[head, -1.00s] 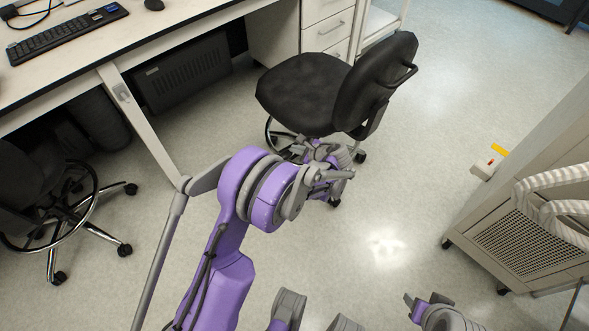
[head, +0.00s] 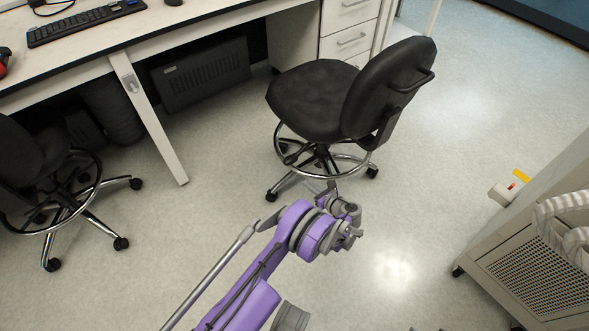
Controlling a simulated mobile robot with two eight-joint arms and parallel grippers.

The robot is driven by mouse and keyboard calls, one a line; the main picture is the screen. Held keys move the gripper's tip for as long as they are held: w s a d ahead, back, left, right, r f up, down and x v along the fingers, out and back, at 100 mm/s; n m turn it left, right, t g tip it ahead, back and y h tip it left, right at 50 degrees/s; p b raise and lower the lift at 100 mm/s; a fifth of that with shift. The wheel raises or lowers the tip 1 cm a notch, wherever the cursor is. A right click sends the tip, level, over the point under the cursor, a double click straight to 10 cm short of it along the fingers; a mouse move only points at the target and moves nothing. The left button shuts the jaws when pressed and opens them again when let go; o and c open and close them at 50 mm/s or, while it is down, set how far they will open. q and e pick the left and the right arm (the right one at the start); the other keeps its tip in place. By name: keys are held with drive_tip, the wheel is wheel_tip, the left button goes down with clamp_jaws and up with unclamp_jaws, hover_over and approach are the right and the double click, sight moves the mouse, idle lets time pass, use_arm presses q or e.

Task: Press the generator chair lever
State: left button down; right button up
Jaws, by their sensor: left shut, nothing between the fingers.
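The black chair (head: 318,97) with a chrome foot ring stands in the middle of the head view, in front of the drawers. A dark, thin lever-like part (head: 296,156) shows under the left side of its seat; I cannot tell for sure that it is the lever. My left gripper (head: 333,187) is shut and empty. It appears just below the chair's foot ring in the picture, and I see no clear contact with the chair. My right gripper is out of view.
A second black chair (head: 22,160) stands at the left, by the white desk (head: 205,32). A beige cabinet (head: 535,270) on casters with ribbed hoses is at the right, with a small red-and-yellow marked part on it. The floor between chair and cabinet is clear.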

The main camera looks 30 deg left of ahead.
sight(290, 160)
use_arm(q)
drive_tip(key=b+x, duration=0.3)
drive_tip(key=x, duration=0.7)
drive_tip(key=shift+r, duration=1.95)
